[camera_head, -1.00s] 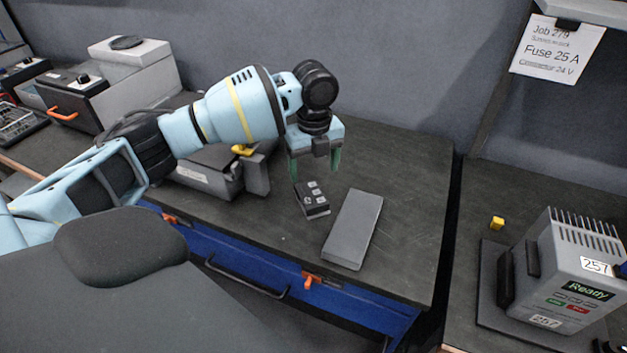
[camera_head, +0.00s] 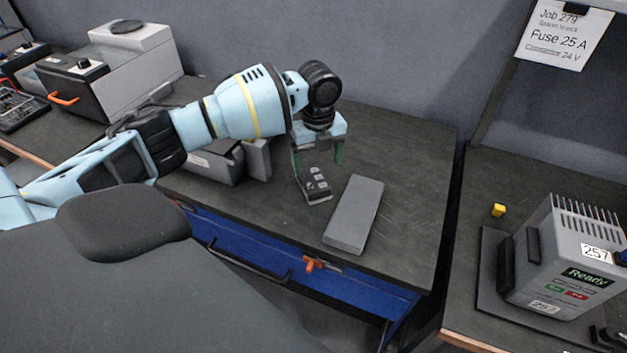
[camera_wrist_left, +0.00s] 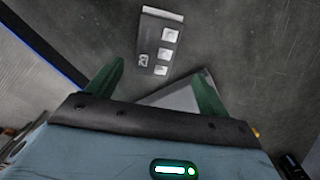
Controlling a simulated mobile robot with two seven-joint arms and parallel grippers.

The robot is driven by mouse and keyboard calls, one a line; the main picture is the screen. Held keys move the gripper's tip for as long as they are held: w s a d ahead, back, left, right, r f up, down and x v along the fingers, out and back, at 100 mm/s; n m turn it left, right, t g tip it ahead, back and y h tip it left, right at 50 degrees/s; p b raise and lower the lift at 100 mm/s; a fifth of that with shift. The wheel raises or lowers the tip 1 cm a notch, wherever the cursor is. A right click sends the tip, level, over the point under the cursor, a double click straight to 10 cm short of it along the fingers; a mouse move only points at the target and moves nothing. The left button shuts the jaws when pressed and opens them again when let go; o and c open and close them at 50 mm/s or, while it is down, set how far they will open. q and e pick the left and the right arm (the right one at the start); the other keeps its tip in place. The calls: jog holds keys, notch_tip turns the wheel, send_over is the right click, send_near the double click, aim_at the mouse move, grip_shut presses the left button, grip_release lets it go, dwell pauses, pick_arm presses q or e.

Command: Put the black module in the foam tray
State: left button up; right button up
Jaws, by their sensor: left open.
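The black module (camera_head: 317,187) is a small dark block with several pale squares on its face. It lies on the dark bench top, left of a grey slab. My left gripper (camera_head: 318,164) is open and empty above it, with green fingers pointing down. In the left wrist view the module (camera_wrist_left: 158,46) lies ahead of the gap between the open fingers (camera_wrist_left: 158,68), and they do not grip it. I cannot make out a foam tray for certain. My right gripper is not in view.
The flat grey slab (camera_head: 354,214) lies just right of the module. A grey device (camera_head: 216,161) stands behind my left arm. A blue drawer front with an orange latch (camera_head: 315,264) is below the bench edge. A grey unit reading "Ready" (camera_head: 569,255) stands on the right bench.

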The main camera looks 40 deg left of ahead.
aim_at(313, 179)
pick_arm(q)
jog(key=f, duration=0.2)
jog(key=a+f, duration=0.1)
jog(key=f, duration=0.2)
jog(key=shift+s+f, duration=0.2)
jog(key=shift+f, duration=0.6)
jog(key=shift+c, duration=0.4)
jog(key=c, duration=1.3)
jog(key=shift+w+r, duration=0.1)
jog(key=shift+r, duration=0.7)
notch_tip(313, 179, up, 2)
jog(key=shift+r, duration=0.1)
jog(key=s+d, duration=0.2)
jog(key=s, duration=0.2)
jog(key=s+d+r+p, duration=0.1)
jog(key=s+d, duration=0.2)
jog(key=s, duration=0.2)
jog(key=s+d, duration=0.3)
jog(key=s, duration=0.1)
jog(key=shift+s+d+r, duration=0.15)
jog(key=shift+s+d, duration=0.05)
jog(key=shift+s, duration=0.15)
